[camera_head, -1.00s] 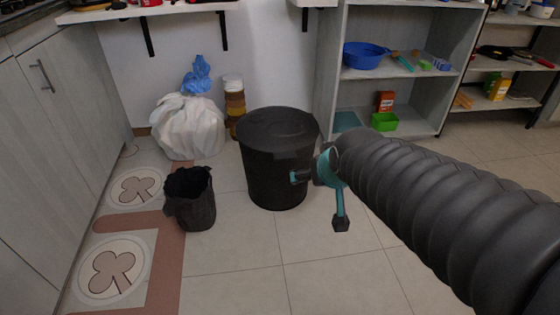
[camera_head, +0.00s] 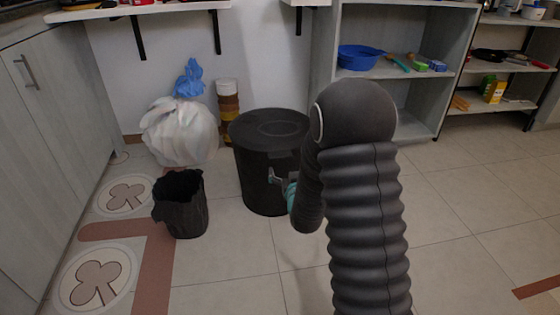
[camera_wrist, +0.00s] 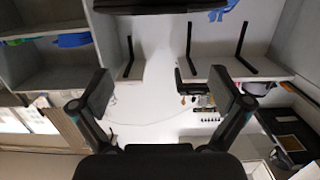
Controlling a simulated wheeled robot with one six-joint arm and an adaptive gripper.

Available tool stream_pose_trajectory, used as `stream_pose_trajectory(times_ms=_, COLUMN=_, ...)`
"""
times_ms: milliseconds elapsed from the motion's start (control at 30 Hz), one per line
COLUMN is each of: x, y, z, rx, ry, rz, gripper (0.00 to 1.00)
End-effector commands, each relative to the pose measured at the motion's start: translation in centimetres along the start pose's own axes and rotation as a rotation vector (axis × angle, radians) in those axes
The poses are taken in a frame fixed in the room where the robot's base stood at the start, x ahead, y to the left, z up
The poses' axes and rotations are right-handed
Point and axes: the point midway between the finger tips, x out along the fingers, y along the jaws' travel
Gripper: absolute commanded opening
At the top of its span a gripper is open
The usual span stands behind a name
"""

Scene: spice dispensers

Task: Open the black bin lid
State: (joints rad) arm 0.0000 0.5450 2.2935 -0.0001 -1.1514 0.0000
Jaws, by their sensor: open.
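The black bin (camera_head: 262,178) stands upright on the tiled floor in the head view. Its round lid (camera_head: 270,128) is on top and looks closed. My gripper (camera_head: 278,178) is in front of the bin's side, below the lid rim, partly hidden by my arm; I cannot tell whether it touches. In the wrist view, which looks upside down, my gripper (camera_wrist: 168,90) has its two dark fingers wide apart with nothing between them. A dark edge at the top there seems to be the bin (camera_wrist: 160,5).
A small black basket (camera_head: 182,205) stands left of the bin. A white bag with a blue bag (camera_head: 180,130) and a stack of brown-lidded containers (camera_head: 228,100) stand behind. A grey shelf (camera_head: 425,105) is at the back right. The floor at the front is clear.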

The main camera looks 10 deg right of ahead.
Motion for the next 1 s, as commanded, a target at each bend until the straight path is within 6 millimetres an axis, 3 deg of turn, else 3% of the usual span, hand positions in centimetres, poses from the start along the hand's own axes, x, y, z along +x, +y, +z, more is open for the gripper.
stream_pose_trajectory(times_ms=33, x=0.4, y=0.0, z=1.9, rx=0.000, ry=0.020, rz=0.000, gripper=1.00)
stream_pose_trajectory(times_ms=100, x=0.6, y=0.0, z=2.9, rx=0.000, ry=0.056, rz=0.000, gripper=1.00)
stream_pose_trajectory(times_ms=300, x=0.9, y=0.0, z=4.4, rx=0.000, ry=0.111, rz=0.000, gripper=1.00)
stream_pose_trajectory(times_ms=533, x=2.9, y=0.0, z=4.1, rx=0.000, ry=0.120, rz=0.000, gripper=1.00)
stream_pose_trajectory(times_ms=1000, x=11.3, y=0.0, z=3.2, rx=0.000, ry=0.117, rz=0.000, gripper=1.00)
